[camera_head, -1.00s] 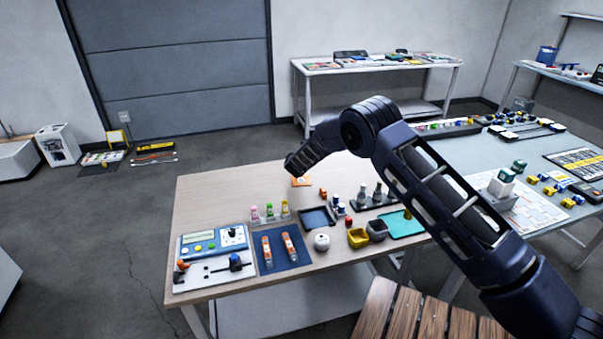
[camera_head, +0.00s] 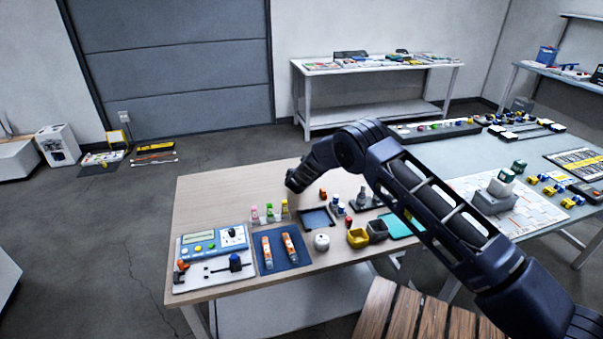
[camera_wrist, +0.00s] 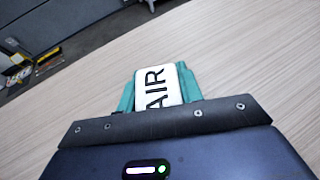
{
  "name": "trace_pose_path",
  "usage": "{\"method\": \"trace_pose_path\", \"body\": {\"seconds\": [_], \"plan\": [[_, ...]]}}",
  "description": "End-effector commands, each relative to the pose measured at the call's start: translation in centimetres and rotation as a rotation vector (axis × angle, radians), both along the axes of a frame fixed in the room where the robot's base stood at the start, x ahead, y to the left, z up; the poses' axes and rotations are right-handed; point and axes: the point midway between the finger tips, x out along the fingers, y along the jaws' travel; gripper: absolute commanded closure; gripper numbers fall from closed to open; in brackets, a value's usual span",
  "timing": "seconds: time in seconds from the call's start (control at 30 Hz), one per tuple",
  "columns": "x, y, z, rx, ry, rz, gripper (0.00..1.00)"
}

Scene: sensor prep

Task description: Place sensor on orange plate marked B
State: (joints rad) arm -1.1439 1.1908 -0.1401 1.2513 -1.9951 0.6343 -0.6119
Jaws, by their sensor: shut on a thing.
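My gripper (camera_wrist: 157,86) has its teal fingers closed on a white sensor marked "AIR" (camera_wrist: 159,95), whose face fills the gap between them in the wrist view. In the head view my gripper (camera_head: 294,186) hangs over the rear part of the wooden table (camera_head: 215,196), its tip pointing down and left; the sensor cannot be made out there. The orange plate marked B is not visible now in either view; the arm's end covers the spot where an orange plate showed earlier. Whether the sensor touches anything cannot be told.
A small orange object (camera_head: 322,194), a dark blue tray (camera_head: 318,218), small coloured-top bottles (camera_head: 269,212) and a blue mat (camera_head: 270,260) stand nearer the table's front. A control panel (camera_head: 212,242) sits front left. The table's rear left is bare.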

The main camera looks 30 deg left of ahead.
Motion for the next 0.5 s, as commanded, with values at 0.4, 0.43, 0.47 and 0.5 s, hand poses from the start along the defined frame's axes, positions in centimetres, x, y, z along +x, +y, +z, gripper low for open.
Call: {"method": "trace_pose_path", "body": {"seconds": [0.4,0.43,0.47,0.5], "plan": [[0.0,-0.01,-0.26,0.0,0.0,0.0,0.42],[0.01,-0.01,-0.25,0.0,0.0,0.0,0.42],[0.01,-0.01,-0.25,0.0,0.0,0.0,0.42],[0.01,-0.01,-0.22,0.0,0.0,0.0,0.42]]}}
